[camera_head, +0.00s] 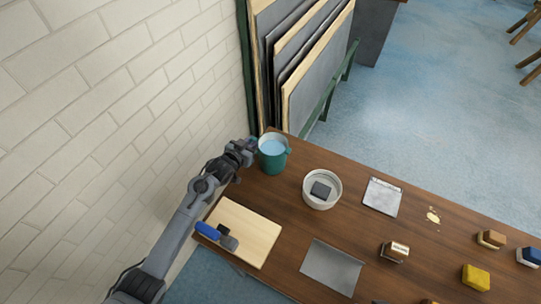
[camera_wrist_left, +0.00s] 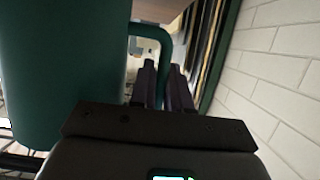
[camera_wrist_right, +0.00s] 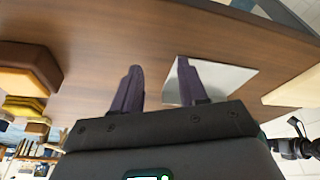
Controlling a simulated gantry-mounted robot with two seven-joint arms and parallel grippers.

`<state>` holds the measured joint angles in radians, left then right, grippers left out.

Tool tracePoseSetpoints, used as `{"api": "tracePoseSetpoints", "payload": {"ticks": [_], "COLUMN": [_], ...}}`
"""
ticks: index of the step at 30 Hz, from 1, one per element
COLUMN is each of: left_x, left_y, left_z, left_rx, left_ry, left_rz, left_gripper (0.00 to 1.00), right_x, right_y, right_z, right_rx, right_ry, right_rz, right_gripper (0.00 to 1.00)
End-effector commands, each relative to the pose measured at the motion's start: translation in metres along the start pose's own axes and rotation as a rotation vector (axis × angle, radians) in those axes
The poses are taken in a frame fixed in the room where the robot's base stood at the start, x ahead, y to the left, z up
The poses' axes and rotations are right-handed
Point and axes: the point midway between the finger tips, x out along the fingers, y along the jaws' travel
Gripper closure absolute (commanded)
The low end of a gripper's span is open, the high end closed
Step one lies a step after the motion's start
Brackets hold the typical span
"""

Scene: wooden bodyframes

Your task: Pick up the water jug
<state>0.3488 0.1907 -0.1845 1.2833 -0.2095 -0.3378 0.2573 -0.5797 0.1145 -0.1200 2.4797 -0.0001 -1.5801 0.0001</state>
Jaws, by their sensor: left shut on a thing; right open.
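The water jug (camera_head: 273,157) is teal, with pale blue water showing in its open top. It is upright at the far left corner of the table; I cannot tell whether its base touches the wood. My left gripper (camera_head: 250,146) is at its left side. In the left wrist view the jug's body (camera_wrist_left: 60,75) fills the left, and its handle (camera_wrist_left: 164,45) runs down between the fingers of my left gripper (camera_wrist_left: 163,85), which is shut on it. My right gripper (camera_wrist_right: 156,88) is open and empty over the table, near a grey sheet (camera_wrist_right: 222,78).
The wooden table (camera_head: 275,205) carries a white bowl (camera_head: 322,203) with a dark block inside, a light board (camera_head: 245,232) with a blue-handled brush, a clipboard (camera_head: 382,197) and several sponges and blocks. A brick wall and a rack of panels (camera_head: 300,60) stand close to the jug.

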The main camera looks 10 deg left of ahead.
Motion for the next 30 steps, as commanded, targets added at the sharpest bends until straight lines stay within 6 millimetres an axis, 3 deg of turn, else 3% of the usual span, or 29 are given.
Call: {"api": "tracePoseSetpoints", "payload": {"ticks": [30], "left_x": [-0.0009], "left_y": [-0.0012], "left_z": [-0.0022], "left_rx": [0.002], "left_ry": [-0.001], "left_rz": [-0.002], "left_gripper": [1.00], "right_x": [-0.0003], "right_y": [0.0017], "right_z": [0.0005], "right_rx": [-0.007], "right_ry": [-0.001], "right_rz": [0.006], "right_gripper": [0.57]}}
